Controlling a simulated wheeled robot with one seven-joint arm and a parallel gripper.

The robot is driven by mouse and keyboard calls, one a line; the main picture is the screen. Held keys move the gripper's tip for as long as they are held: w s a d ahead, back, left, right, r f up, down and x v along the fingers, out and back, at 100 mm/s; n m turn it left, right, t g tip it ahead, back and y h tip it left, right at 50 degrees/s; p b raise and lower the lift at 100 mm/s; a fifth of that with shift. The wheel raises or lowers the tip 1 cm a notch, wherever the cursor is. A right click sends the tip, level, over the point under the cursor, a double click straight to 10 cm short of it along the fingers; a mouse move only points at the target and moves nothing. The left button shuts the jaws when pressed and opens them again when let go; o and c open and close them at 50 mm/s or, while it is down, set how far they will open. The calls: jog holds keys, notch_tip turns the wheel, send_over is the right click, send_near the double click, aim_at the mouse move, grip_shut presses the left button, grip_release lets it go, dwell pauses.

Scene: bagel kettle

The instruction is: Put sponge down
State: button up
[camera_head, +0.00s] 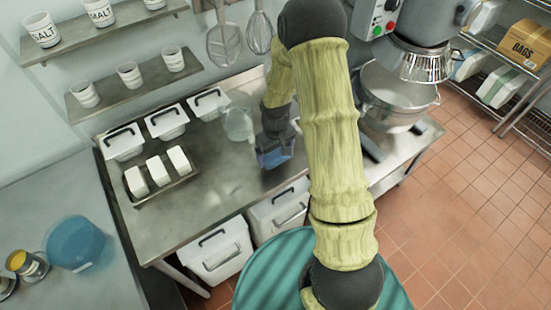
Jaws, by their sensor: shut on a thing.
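My gripper (274,143) points down over the steel table, near its front edge, partly hidden by my own arm. It is shut on a small blue thing that looks like the sponge (273,158). The sponge is at or just above the tabletop; I cannot tell whether it touches. The steel table (215,205) is bare around it to the left and in front.
A tray (150,201) with white blocks stands at the table's left. White lidded bins (124,143) and a clear container (238,122) line the back. A mixer with a steel bowl (398,97) stands to the right.

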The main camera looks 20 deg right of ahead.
aim_at(275, 159)
jog(key=shift+f+p, duration=0.35)
jog(key=shift+f, duration=1.5)
jog(key=shift+f, duration=0.15)
jog(key=o, duration=0.7)
jog(key=shift+o, duration=0.2)
notch_tip(275, 159, up, 12)
jog(key=shift+r+b, duration=0.15)
jog(key=shift+b, duration=1.05)
